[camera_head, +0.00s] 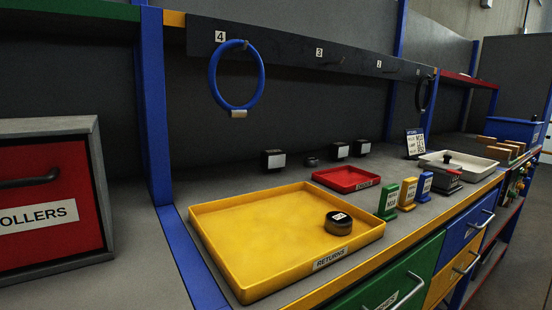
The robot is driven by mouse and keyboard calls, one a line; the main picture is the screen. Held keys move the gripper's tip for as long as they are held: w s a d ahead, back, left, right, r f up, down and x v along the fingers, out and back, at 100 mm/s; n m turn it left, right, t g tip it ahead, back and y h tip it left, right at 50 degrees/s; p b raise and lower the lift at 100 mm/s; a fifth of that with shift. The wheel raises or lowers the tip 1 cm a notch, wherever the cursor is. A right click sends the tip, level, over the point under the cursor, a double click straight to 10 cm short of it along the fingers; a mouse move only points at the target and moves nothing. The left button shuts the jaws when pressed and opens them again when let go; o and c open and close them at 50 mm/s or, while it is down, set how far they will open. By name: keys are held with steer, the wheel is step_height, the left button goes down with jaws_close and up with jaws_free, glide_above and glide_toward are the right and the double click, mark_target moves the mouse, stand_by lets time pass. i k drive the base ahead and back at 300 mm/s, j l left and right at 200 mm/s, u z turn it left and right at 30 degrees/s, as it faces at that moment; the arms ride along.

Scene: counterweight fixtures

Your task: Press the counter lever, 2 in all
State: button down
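A small dark device (446,180) with a light label stands on the worktop at the right, in front of a white tray. It may be the counter, but it is too small to tell. A black knob (447,159) shows just above and behind it; I cannot tell whether it belongs to a lever on the device or lies in the tray. My gripper is not in view.
A yellow RETURNS tray (215,256) holds a dark round piece (339,223). A red tray (345,187), green, yellow and blue labelled blocks (409,193) and the white tray (478,162) stand along the bench. A blue ring (212,82) hangs above. A red drawer (45,220) is at left.

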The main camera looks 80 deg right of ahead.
mark_target(450, 172)
steer(key=z, duration=3.1)
